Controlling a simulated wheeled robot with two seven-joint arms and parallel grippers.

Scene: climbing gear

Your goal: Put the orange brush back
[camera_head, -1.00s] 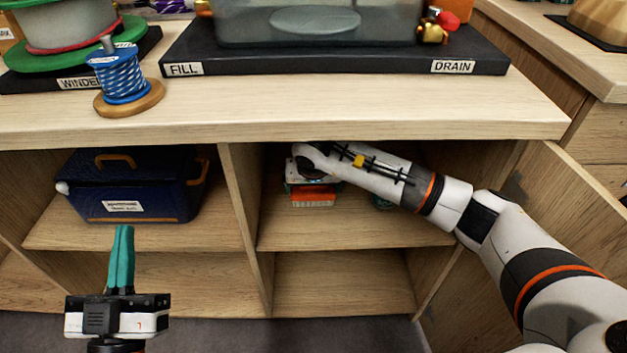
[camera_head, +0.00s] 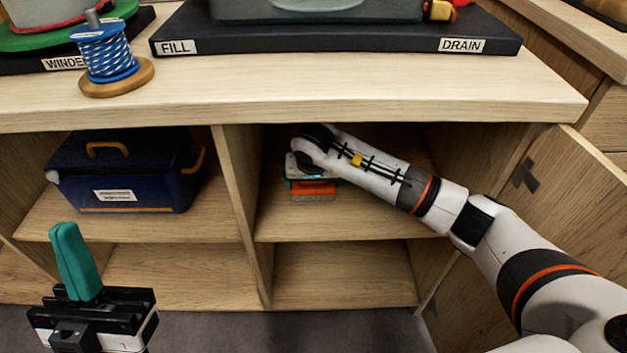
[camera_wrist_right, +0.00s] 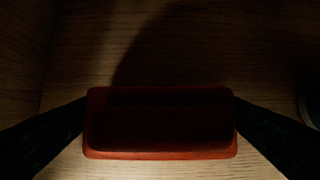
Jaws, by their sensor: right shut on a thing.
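The orange brush (camera_head: 314,189) is inside the right upper compartment of the cabinet, bristles downward. My right gripper (camera_head: 313,181) reaches in and is shut on it. In the right wrist view the brush is a dark red-orange block (camera_wrist_right: 160,140) between the two dark fingers, over a wooden surface in shadow. Whether the bristles touch the shelf (camera_head: 370,225) I cannot tell. My left gripper (camera_head: 72,230), with teal fingers, is shut and empty at the lower left, in front of the cabinet.
A blue toolbox (camera_head: 125,175) stands in the left compartment, beyond an upright divider (camera_head: 238,200). The countertop (camera_head: 330,95) overhangs my right arm. A spool of blue cord (camera_head: 107,60) stands on top. A round object (camera_wrist_right: 308,105) shows partly at the right wrist view's edge. The lower shelf (camera_head: 340,280) is clear.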

